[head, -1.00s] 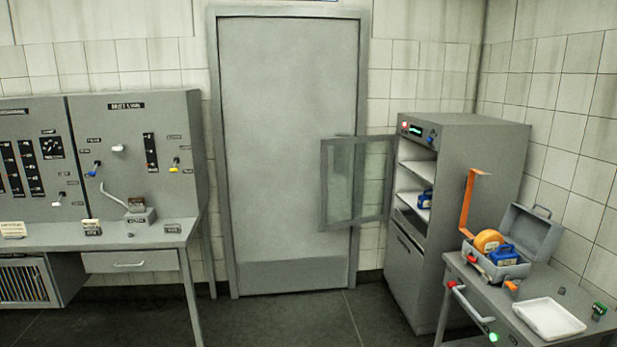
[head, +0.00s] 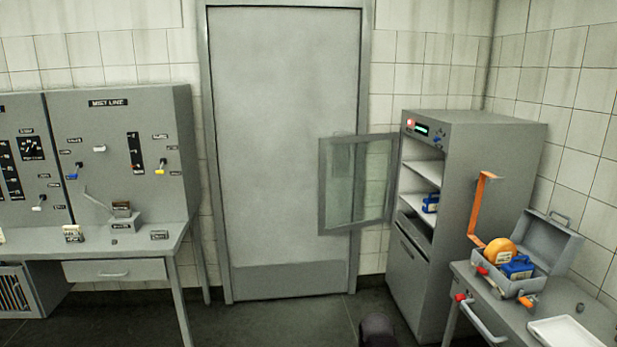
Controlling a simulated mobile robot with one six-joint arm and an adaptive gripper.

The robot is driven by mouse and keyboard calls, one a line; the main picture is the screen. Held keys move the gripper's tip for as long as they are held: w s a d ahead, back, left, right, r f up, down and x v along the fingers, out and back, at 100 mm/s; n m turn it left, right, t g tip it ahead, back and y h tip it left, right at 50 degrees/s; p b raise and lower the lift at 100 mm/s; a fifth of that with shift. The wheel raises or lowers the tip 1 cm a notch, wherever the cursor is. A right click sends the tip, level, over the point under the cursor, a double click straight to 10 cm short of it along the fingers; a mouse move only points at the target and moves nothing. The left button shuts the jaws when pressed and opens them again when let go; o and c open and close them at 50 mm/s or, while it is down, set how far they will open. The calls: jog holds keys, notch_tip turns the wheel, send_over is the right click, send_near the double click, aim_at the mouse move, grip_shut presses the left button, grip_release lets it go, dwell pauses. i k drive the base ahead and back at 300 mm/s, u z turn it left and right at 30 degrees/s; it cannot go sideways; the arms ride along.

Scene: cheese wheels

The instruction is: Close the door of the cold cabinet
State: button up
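The cold cabinet (head: 480,190) stands against the back wall on the right, a grey box with a small lit display at the top of its front. Its glass-paned door (head: 345,185) is wide open, swung out to the left in front of the grey room door. The open compartment shows white shelves and a blue item (head: 430,203) on one of them. A lower closed panel (head: 407,265) sits below the opening. My gripper is not in view; a dark rounded shape at the bottom edge cannot be made out clearly.
A control desk (head: 125,240) stands at the left. The dark floor (head: 265,322) between is clear.

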aim_at(323, 141)
jog(key=u, duration=0.65)
jog(key=i, duration=2.35)
jog(key=z, duration=0.75)
jog(key=i, duration=0.85)
jog(key=z, duration=0.35)
